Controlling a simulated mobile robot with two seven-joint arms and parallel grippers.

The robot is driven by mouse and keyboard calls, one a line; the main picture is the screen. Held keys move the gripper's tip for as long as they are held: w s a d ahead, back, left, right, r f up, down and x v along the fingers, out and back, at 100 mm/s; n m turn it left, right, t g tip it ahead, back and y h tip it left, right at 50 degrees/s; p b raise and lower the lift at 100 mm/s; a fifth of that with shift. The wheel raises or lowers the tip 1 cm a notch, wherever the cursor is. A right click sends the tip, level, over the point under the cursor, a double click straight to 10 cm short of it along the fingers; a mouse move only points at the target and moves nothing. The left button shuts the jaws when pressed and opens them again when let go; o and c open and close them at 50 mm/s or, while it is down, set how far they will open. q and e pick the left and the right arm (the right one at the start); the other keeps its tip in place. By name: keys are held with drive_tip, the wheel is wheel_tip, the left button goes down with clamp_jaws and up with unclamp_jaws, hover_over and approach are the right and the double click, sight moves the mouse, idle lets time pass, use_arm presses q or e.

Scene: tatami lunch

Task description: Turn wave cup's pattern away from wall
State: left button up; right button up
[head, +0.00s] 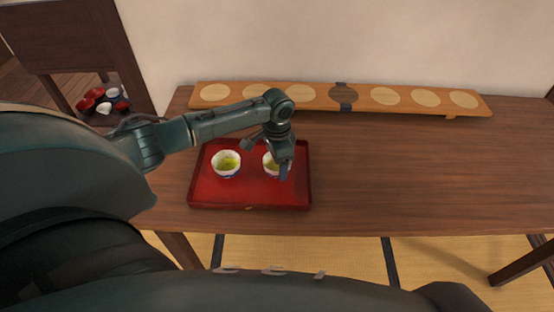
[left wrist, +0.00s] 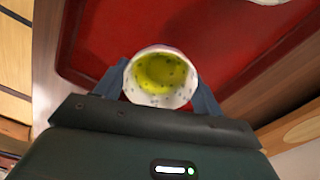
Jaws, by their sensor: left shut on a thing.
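Two white cups with yellow-green tea stand on a red tray (head: 220,197) on the brown table. The left cup (head: 227,164) stands free. The right cup (head: 270,166) is partly hidden behind my left gripper (head: 282,168), which is shut on it. In the left wrist view the fingers hold a cup (left wrist: 160,78) from both sides, and I look down into its tea. Small dark specks show on its inside. The outer patterns are too small or hidden, so I cannot tell which cup bears waves or which way a pattern faces. My right gripper is not in view.
A long wooden board (head: 300,97) with several pale round spots lies along the wall at the table's back. The table (head: 420,170) right of the tray is clear. Red and white bowls (head: 103,100) sit at the far left.

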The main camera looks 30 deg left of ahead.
use_arm(q)
drive_tip(key=shift+f, duration=0.25)
idle(0.4)
drive_tip(key=o, duration=1.1)
drive_tip(key=shift+o, duration=0.2)
drive_tip(key=shift+r, duration=0.15)
drive_tip(key=shift+r+p, duration=2.4)
drive_tip(key=shift+p, duration=0.45)
